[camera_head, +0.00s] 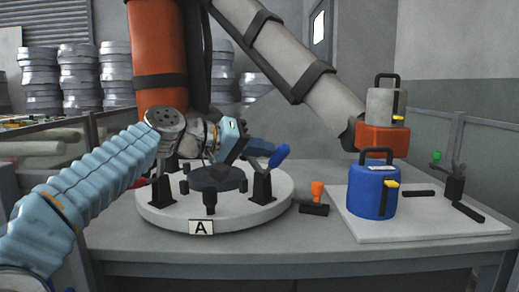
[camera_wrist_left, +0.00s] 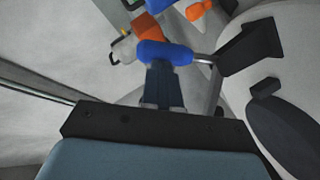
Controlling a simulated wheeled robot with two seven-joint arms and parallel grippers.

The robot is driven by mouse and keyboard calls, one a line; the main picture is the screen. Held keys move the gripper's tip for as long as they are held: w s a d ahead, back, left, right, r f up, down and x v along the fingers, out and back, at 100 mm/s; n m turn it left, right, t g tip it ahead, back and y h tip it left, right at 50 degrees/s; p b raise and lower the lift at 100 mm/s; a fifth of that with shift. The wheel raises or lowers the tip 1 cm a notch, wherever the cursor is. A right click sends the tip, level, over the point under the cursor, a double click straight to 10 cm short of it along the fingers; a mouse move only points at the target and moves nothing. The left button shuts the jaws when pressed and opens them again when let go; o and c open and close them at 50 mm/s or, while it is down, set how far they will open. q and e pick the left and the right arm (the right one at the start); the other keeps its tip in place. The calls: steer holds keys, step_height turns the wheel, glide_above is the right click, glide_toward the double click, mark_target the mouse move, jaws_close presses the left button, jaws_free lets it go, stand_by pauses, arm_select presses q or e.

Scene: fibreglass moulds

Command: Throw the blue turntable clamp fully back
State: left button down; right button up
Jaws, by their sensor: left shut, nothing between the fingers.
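The blue clamp handle (camera_head: 279,156) rises tilted on its lever from a black clamp base (camera_head: 262,187) at the right side of the round white turntable (camera_head: 160,215). My left gripper (camera_head: 262,147) reaches over the turntable from the left, its fingers shut and empty. In the left wrist view the shut dark fingers (camera_wrist_left: 162,85) point at the blue handle (camera_wrist_left: 163,52), which lies across their tips. They look very close to it; I cannot tell whether they touch. The metal lever (camera_wrist_left: 213,85) runs beside them to the black base (camera_wrist_left: 250,50). My right gripper is not shown.
An orange-handled clamp (camera_head: 317,190) stands right of the turntable. A blue pot (camera_head: 366,196) stands on a white board (camera_head: 430,228), with an orange block (camera_head: 383,141) and grey pot (camera_head: 382,105) behind. The bench front is clear.

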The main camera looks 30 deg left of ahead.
arm_select(q)
steer(key=d+m+y+b, duration=0.1)
steer(key=d+f+m, duration=0.1)
steer(key=shift+s+d+f+m+y+b, duration=0.1)
steer(key=shift+s+f+m+y+b, duration=0.2)
steer(key=shift+y+b, duration=0.1)
steer(key=shift+s+d+f+m+y+b, duration=0.15)
steer(key=shift+d+f+m+y+b, duration=0.55)
steer(key=shift+d+f+m+b, duration=0.25)
steer(key=shift+f, duration=0.1)
